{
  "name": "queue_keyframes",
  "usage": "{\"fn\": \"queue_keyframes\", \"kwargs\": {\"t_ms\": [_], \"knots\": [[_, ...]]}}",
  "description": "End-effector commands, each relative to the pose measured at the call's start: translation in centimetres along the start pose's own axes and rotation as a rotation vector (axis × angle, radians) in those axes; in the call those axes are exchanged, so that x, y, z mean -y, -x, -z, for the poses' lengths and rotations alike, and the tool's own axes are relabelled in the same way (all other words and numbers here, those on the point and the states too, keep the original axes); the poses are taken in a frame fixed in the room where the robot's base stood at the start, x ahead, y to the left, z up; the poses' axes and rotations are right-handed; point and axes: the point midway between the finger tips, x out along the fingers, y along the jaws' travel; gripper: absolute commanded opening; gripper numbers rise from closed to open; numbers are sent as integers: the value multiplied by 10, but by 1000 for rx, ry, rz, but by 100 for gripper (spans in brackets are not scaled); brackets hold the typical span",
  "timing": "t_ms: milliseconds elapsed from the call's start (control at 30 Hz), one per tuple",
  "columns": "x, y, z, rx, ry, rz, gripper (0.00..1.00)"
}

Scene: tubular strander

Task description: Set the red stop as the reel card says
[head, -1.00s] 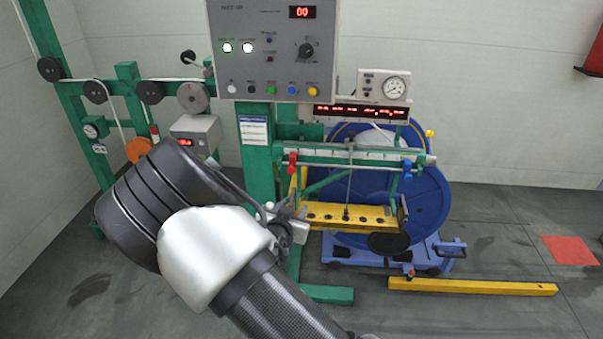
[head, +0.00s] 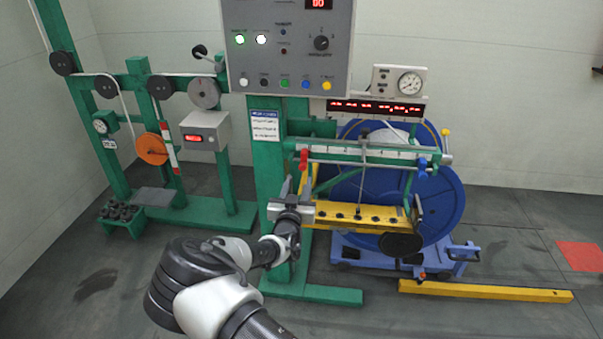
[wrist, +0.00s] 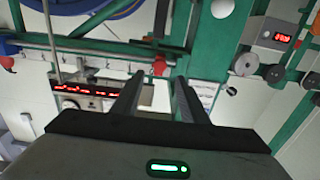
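The red stop (head: 303,160) sits at the left end of the scaled traverse rail (head: 375,155), and a blue stop (head: 422,168) sits near the right end. My gripper (head: 296,188) is just below the red stop in the head view. In the wrist view my gripper (wrist: 158,80) has its two dark fingers apart, nothing held. The red stop (wrist: 159,66) shows between and just beyond the fingertips; contact cannot be told. A white card with a blue header (head: 265,126) hangs on the green post; its text is too small to read, and whether it is the reel card is unclear.
The take-up panel (head: 288,50) stands above the rail. A blue reel (head: 445,195) is behind it on a blue cradle (head: 380,253). A yellow bar (head: 350,217) with dark holes lies below the rail. A yellow floor beam (head: 485,291) lies at right front.

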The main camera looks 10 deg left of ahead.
Motion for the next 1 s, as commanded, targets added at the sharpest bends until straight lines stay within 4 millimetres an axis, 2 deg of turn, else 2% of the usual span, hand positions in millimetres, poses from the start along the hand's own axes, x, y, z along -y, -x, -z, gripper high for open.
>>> {"fn": "queue_keyframes", "kwargs": {"t_ms": [100,300,500,767,1000], "knots": [[-1,-26,-1,-1,1,-1,40],[0,-56,-1,0,2,0,40],[0,-68,0,0,1,1,40],[0,-68,0,1,1,0,40],[0,-68,0,1,1,0,0]]}}
